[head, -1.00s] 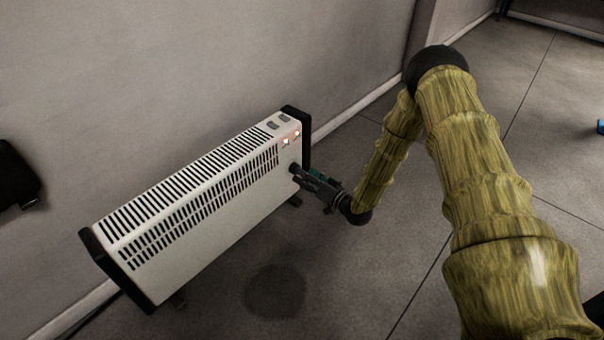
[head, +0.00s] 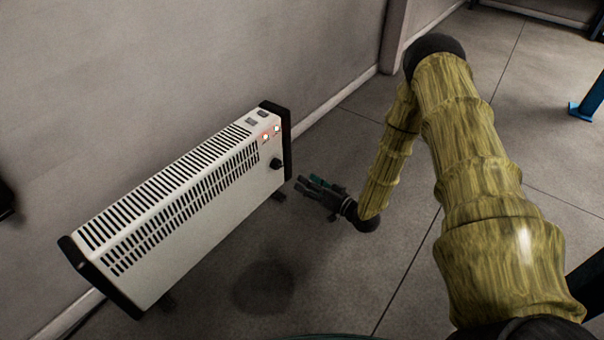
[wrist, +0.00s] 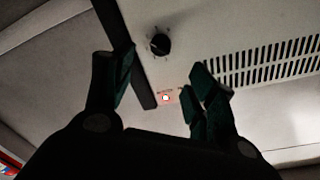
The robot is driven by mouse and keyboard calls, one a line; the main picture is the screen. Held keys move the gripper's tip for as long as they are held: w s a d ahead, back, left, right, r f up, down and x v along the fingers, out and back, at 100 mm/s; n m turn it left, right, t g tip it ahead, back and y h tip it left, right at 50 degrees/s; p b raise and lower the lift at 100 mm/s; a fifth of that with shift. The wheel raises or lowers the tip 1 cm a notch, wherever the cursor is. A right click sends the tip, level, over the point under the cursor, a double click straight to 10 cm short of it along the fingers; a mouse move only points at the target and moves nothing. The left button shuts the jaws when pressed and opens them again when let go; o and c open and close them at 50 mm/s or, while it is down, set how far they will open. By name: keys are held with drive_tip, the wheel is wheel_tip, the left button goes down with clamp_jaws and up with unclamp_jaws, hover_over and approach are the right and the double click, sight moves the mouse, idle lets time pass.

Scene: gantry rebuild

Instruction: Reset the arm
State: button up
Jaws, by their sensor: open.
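My gripper (head: 318,186) is open and empty, held apart from the right end of a white heater (head: 190,210) in the head view. Its two fingers show in the wrist view (wrist: 160,85), spread with a gap between them. The heater's black knob (head: 277,164) is on its front near the right end. The knob also shows in the wrist view (wrist: 159,44), beyond the fingertips and not touched. Two small lights (head: 271,133) glow reddish near two grey switches (head: 257,117) on top.
The heater stands on short feet along a grey wall (head: 200,60). The tiled floor (head: 400,270) around my gripper is clear. A blue post foot (head: 582,110) stands at the far right. A dark object (head: 5,200) is at the left edge.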

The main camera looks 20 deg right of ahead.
drive_tip(key=s+a+f+g+h+p, duration=0.25)
drive_tip(key=s+a+g+p, duration=0.2)
drive_tip(key=s, duration=0.55)
drive_tip(key=s+a+f+g+h+p, duration=0.25)
drive_tip(key=s+a+f+g, duration=0.2)
drive_tip(key=s, duration=0.55)
drive_tip(key=s+r+n+g+h+p, duration=0.15)
drive_tip(key=s+g, duration=0.25)
drive_tip(key=s, duration=0.7)
drive_tip(key=s+r+g+h+p, duration=0.1)
drive_tip(key=s+r+g+p, duration=0.2)
drive_tip(key=s, duration=0.8)
wheel_tip(320, 180, up, 38)
drive_tip(key=p, duration=3.7)
drive_tip(key=shift+s+d, duration=0.15)
